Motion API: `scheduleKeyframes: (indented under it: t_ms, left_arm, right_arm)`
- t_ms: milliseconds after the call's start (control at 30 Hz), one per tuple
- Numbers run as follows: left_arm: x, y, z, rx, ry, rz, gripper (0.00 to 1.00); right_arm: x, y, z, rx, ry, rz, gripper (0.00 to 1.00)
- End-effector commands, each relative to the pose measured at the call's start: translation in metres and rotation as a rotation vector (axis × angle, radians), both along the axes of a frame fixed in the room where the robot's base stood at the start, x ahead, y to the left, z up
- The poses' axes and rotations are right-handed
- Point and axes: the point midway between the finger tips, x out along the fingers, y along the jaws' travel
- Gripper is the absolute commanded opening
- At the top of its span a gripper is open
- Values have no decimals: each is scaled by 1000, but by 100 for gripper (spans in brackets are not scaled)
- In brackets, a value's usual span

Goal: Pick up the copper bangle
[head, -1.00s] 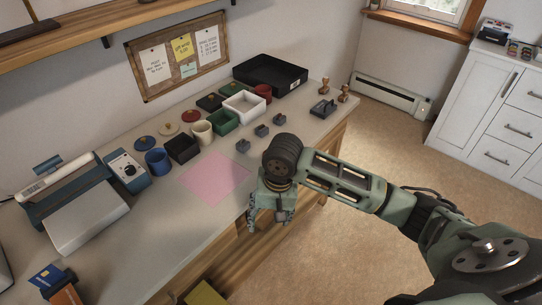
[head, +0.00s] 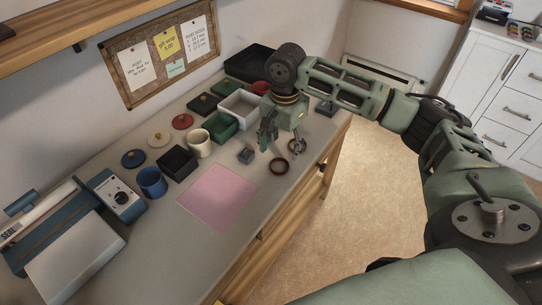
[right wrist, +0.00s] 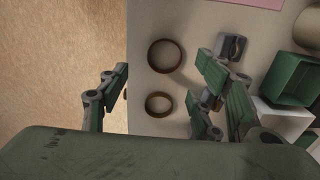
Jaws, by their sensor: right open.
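My right gripper (head: 283,142) is open and empty, pointing down above the front part of the bench. Two brownish rings lie flat on the bench in the right wrist view: a larger dark one (right wrist: 150,57) and a smaller, slightly lighter brown one (right wrist: 158,116) nearer my wrist. Both lie between the lines of the two fingers, untouched. I cannot tell surely which is copper. In the head view one dark ring (head: 279,173) shows just in front of the gripper; the other is mostly hidden by the fingers. My left gripper is out of view.
A small grey block (head: 246,156) stands left of the gripper, close to the right-hand finger in the wrist view. Behind are a green box (head: 219,127), a white tray (head: 240,105) and a cream cup (head: 201,142). The pink mat (head: 218,198) is bare.

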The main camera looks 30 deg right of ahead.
Motion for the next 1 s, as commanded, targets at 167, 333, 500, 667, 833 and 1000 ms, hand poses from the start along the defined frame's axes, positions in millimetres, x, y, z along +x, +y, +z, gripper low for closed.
scheduleKeyframes:
  t_ms: [167, 333, 500, 667, 833, 1000]
  left_arm:
    - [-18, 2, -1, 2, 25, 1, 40]
    - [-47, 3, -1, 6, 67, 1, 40]
    - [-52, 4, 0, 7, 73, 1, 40]
    - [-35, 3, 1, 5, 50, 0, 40]
    - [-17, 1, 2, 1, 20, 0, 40]
    - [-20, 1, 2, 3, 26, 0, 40]
  right_arm:
    - [-1, 0, -20, -1, 4, -2, 59]
    - [4, 0, -40, -1, 4, -1, 59]
    - [6, 1, -66, 0, 3, 0, 59]
    - [6, 0, -76, -2, 1, 1, 59]
    - [7, 0, -76, -1, 1, 1, 59]
    - [7, 0, -76, -1, 1, 2, 46]
